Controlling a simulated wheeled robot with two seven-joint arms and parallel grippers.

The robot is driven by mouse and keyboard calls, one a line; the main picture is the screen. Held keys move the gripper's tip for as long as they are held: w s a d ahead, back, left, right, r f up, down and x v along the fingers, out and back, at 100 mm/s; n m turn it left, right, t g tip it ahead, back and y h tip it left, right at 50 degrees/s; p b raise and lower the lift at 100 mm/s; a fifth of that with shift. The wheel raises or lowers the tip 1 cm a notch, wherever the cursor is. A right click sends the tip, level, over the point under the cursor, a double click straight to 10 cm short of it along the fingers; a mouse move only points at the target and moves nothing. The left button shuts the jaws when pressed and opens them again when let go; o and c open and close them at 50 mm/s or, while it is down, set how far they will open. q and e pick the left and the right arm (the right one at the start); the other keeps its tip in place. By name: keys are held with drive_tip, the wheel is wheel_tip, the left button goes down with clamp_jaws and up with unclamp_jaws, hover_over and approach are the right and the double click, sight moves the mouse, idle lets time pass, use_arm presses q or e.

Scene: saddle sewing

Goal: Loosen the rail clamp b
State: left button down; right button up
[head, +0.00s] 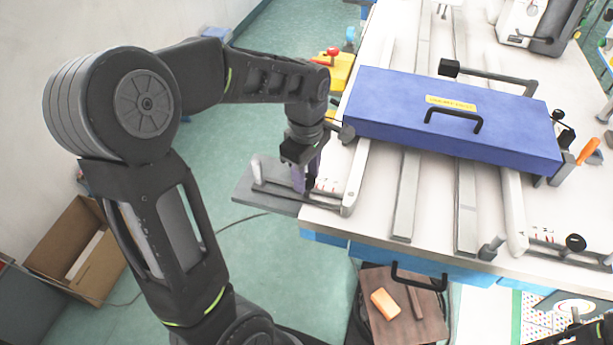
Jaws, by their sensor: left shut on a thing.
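My left gripper (304,182) points down at the left front corner of the table. It is shut on a part of the rail clamp (325,195) there, which has a dark bar with a pale upright handle (257,171) at its left end. My fingers hide the gripped part, and no letter is readable on the clamp. A similar dark clamp bar (565,250) with a black knob (576,243) lies at the right front. A dark part at the lower right corner may belong to my right arm; its fingers cannot be made out.
A blue box (450,118) with a black handle lies across pale rails on the white table (375,210). An orange-handled tool (588,151) is to its right. A brown board (395,320) with an orange block is below the front edge. A cardboard box (75,250) stands on the floor.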

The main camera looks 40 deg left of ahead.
sight(307, 179)
use_arm(q)
drive_tip(key=n+b, duration=0.1)
drive_tip(key=n, duration=0.3)
drive_tip(key=shift+n, duration=2.2)
drive_tip(key=c, duration=0.9)
unclamp_jaws()
wheel_tip(307, 179, up, 8)
drive_tip(key=shift+f+b, duration=0.1)
drive_tip(key=shift+b, duration=0.3)
